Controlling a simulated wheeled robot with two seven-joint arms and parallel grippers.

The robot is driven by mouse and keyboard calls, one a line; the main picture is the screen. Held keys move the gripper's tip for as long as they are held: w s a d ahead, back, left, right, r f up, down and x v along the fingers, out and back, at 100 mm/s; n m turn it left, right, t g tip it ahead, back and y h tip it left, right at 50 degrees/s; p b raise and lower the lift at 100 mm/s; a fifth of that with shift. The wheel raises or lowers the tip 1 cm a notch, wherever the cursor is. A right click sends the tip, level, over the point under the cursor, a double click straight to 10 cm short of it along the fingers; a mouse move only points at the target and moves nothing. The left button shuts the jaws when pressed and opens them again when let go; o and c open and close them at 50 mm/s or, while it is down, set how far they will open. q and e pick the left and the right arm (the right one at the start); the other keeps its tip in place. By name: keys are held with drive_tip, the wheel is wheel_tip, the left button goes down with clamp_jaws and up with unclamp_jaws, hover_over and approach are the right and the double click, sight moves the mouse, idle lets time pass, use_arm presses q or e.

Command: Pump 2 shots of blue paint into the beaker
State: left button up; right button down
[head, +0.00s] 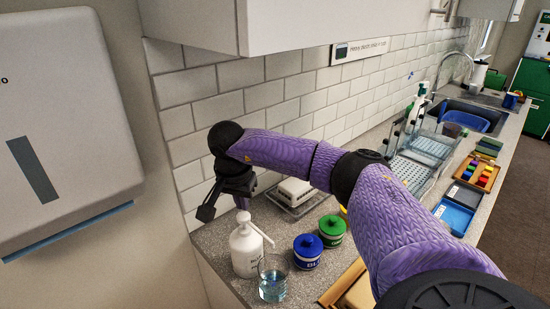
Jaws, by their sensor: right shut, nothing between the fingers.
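A white pump bottle (245,254) stands upright near the counter's left end, its spout pointing right. The label on it is too small to read. A clear glass beaker (272,280) stands just in front and to the right of it, under the spout side, with bluish liquid showing inside. My right gripper (239,197) is shut and empty. It hangs pointing down just above the pump head; I cannot tell whether it touches it. My left gripper is not in view.
A clear tray with a white block (296,190) lies behind. A wooden tray (338,287) is partly hidden by my arm. The tiled wall and overhead cabinet are close.

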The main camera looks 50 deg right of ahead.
sight(243, 215)
drive_tip(key=shift+f+b, duration=0.45)
drive_tip(key=shift+f, duration=0.4)
drive_tip(key=shift+f+b, duration=0.45)
drive_tip(key=shift+f, duration=0.25)
drive_tip(key=shift+r+p, duration=0.45)
drive_tip(key=shift+p, duration=0.05)
wheel_tip(243, 215, up, 3)
drive_tip(key=shift+f+p, duration=0.15)
drive_tip(key=shift+p, duration=1.05)
drive_tip(key=shift+f, duration=0.1)
